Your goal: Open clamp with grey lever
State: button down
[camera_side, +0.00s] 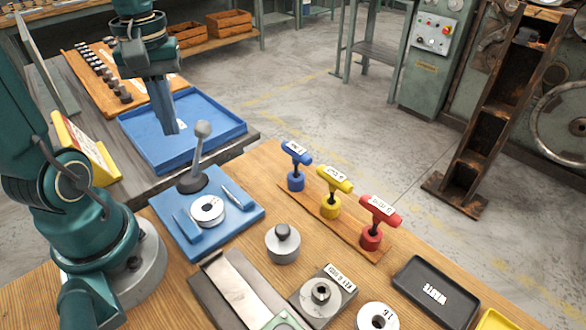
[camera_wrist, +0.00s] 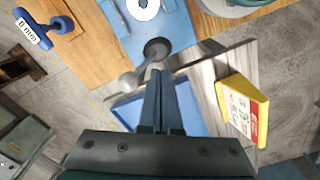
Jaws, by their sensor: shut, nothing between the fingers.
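The grey lever (camera_side: 199,152) stands up from a dark round base at the back of the blue clamp plate (camera_side: 247,211), leaning slightly right, with a ball knob on top. A pale metal ring (camera_side: 207,211) sits on the plate between two blue bars. My gripper (camera_side: 172,131) is shut and empty, pointing down in front of the blue tray, left of the knob and apart from it in the side view. In the wrist view the shut fingertips (camera_wrist: 158,73) are near the lever (camera_wrist: 143,66); contact cannot be told there.
A blue tray (camera_side: 222,143) lies behind the lever. Blue (camera_side: 296,181), yellow (camera_side: 330,206) and red (camera_side: 371,238) T-handled tools stand on a wooden strip to the right. A yellow sign (camera_side: 82,146) stands left. A knobbed metal cylinder (camera_side: 283,246) stands in front.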

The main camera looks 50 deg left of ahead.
notch_tip(320, 180, up, 5)
jog(key=shift+r, duration=0.15)
dwell(0.3)
